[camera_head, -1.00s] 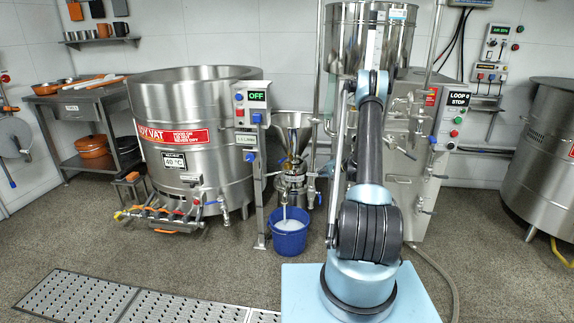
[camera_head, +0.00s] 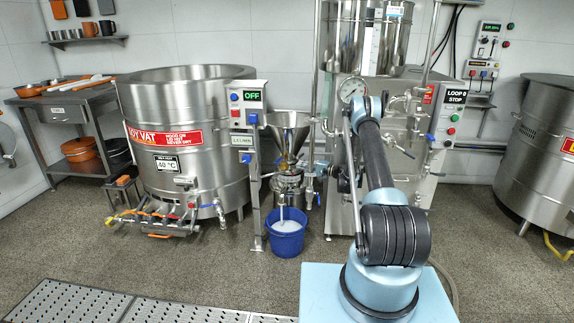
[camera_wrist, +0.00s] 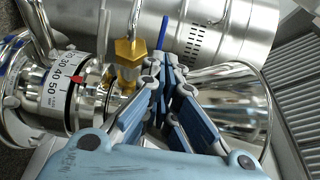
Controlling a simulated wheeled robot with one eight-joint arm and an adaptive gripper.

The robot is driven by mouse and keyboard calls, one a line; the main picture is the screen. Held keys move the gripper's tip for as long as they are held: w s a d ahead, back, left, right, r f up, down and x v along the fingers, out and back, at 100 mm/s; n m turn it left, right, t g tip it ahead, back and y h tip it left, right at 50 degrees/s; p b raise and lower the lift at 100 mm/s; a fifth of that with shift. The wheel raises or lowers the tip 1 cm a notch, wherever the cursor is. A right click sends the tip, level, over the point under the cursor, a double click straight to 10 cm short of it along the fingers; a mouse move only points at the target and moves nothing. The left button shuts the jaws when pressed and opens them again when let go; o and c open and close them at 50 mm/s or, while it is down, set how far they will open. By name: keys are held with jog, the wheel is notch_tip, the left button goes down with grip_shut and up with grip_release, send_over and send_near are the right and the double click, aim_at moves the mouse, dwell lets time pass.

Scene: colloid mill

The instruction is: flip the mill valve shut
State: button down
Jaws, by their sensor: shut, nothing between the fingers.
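The steel colloid mill (camera_head: 288,182) stands under its cone hopper (camera_head: 289,128) in the head view. In the wrist view the hopper (camera_wrist: 235,95) is at right and the mill's numbered dial (camera_wrist: 58,88) at left. A brass fitting (camera_wrist: 130,52) lies between them. A thin blue lever (camera_wrist: 164,32), which looks like the valve handle, stands just beyond my fingertips; I cannot tell whether they touch it. My gripper (camera_wrist: 168,68) is shut and empty. A blue bucket (camera_head: 286,242) with whitish contents sits under the mill spout.
A control post (camera_head: 252,125) showing OFF stands left of the mill, with the soy vat (camera_head: 190,110) beyond it. A steel cabinet reading LOOP 8 STOP (camera_head: 456,98) is at right. Floor grating (camera_head: 90,305) lies front left.

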aim_at(278, 161)
jog(key=shift+a, duration=0.1)
jog(key=x, duration=1)
